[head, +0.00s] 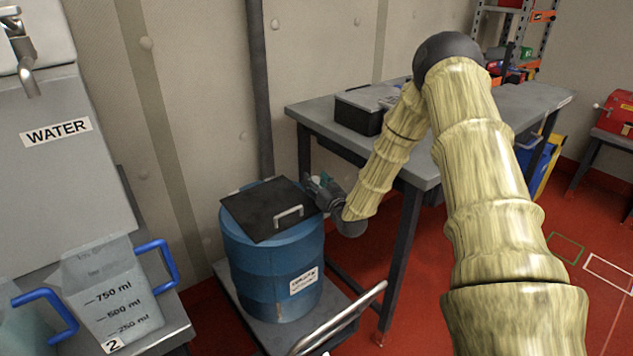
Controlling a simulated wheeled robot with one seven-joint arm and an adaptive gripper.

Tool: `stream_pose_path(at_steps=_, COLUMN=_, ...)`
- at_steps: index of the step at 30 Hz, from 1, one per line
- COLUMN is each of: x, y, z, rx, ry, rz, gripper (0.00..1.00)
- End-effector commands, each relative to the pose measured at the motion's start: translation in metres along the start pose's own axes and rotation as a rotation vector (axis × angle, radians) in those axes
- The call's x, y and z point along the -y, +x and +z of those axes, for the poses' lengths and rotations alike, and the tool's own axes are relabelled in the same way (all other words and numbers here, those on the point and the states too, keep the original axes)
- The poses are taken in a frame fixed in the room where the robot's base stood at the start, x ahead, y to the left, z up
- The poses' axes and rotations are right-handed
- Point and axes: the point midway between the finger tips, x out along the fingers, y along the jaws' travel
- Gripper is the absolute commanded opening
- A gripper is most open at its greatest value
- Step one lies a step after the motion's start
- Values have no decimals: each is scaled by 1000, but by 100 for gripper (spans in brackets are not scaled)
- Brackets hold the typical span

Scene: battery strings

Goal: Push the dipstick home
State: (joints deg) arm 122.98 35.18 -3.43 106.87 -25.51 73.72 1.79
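I cannot make out a dipstick in the head view. My gripper (318,184) is small and dark, at the right back edge of a blue drum's lid. Its fingers point left toward the drum and are too small to show whether they are open or shut, or on anything. The blue drum (262,268) stands upright with a white label on its front. A dark square lid (258,212) with a metal handle (289,216) lies on top of the drum.
The drum stands on a grey trolley (338,296) with a metal push bar. A grey workbench (438,160) with a black box (362,108) is behind my arm. At left are a WATER tank (60,170) and clear jugs (112,300) with blue handles. Red floor is open at right.

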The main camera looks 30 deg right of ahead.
Motion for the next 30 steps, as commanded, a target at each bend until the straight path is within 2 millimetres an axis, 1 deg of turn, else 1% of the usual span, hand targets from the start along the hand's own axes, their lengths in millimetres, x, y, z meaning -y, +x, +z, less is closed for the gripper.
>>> stream_pose_path(at_steps=7, x=1, y=0, z=-1, rx=-2, ry=0, rz=-2, gripper=49)
stream_pose_path(at_steps=11, x=2, y=-6, z=-1, rx=-2, ry=1, rz=-2, gripper=49)
stream_pose_path(at_steps=14, x=1, y=-17, z=-1, rx=-1, ry=1, rz=-1, gripper=49)
stream_pose_path(at_steps=24, x=1, y=-78, z=-1, rx=0, ry=2, rz=-1, gripper=49)
stream_pose_path(at_steps=30, x=1, y=-106, z=0, rx=-1, ry=1, rz=-2, gripper=49)
